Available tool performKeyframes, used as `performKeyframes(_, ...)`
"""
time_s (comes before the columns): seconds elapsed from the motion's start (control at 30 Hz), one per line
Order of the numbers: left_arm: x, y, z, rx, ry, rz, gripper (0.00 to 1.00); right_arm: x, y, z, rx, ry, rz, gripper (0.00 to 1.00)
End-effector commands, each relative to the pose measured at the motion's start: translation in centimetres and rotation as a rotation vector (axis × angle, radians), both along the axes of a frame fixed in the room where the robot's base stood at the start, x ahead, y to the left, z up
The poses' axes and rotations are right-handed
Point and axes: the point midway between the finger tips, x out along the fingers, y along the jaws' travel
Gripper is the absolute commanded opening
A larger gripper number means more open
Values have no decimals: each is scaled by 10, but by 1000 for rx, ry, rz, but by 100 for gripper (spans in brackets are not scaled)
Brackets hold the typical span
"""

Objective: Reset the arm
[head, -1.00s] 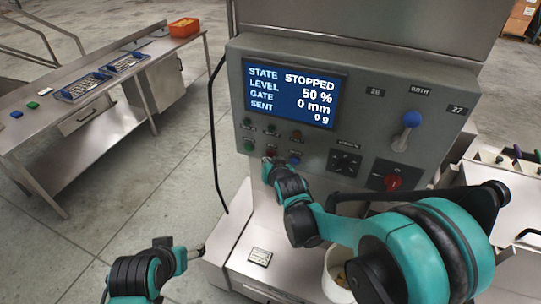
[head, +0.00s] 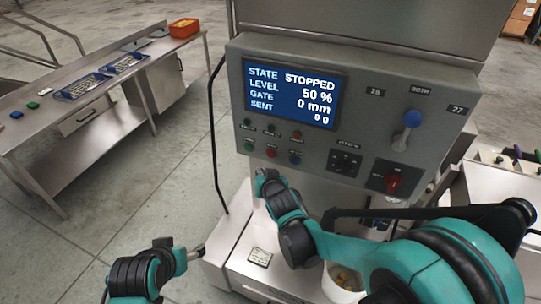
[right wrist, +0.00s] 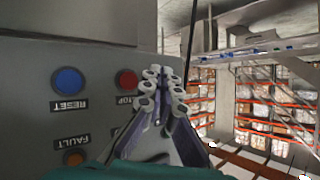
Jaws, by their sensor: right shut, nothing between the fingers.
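My right gripper (head: 262,176) is shut and empty, just below the button rows of the grey control panel (head: 400,95) in the head view. In the right wrist view its closed fingers (right wrist: 158,88) show beside a red STOP button (right wrist: 127,79) and a blue RESET button (right wrist: 69,80), with the labels upside down. The fingers look apart from the panel. In the head view the blue button (head: 295,158) is uncovered. My left gripper (head: 196,252) is low at the left, by the machine's base; its fingers are too small to read.
The panel's screen (head: 292,94) reads STOPPED, 50 %, 0 mm, 0 g. A blue-topped lever (head: 411,119) and a red knob (head: 392,183) stick out at the right. A white bucket (head: 336,291) stands below my right arm. A steel table (head: 100,110) stands left, across open floor.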

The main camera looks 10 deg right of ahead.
Motion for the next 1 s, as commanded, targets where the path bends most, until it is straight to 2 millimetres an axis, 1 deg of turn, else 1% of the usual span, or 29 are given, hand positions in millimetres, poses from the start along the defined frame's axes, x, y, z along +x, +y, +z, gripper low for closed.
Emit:
performKeyframes(0.47,0,0,0,0,0,0,71,0,0,0,0,0,0,0)
performKeyframes(0.57,0,0,-6,0,0,0,71,-3,-5,-4,-6,8,-4,0)
performKeyframes(0.63,0,0,-18,0,0,0,71,-11,-14,-11,-19,24,-11,0)
performKeyframes(0.67,0,0,-25,0,0,0,71,-16,-20,-15,-26,35,-15,0)
performKeyframes(0.77,0,0,-56,0,0,0,71,-43,-46,-36,-64,89,-29,0)
performKeyframes(0.8,0,0,-70,0,0,0,71,-57,-58,-47,-79,116,-35,0)
performKeyframes(0.87,0,0,-90,0,0,0,71,-79,-74,-63,-104,158,-42,0)
performKeyframes(0.9,0,0,-103,0,0,0,71,-95,-84,-74,-118,186,-43,0)
performKeyframes(0.97,0,0,-122,0,0,0,71,-120,-98,-92,-139,229,-43,0)
performKeyframes(1.0,0,0,-134,0,0,0,71,-137,-106,-105,-152,257,-43,0)
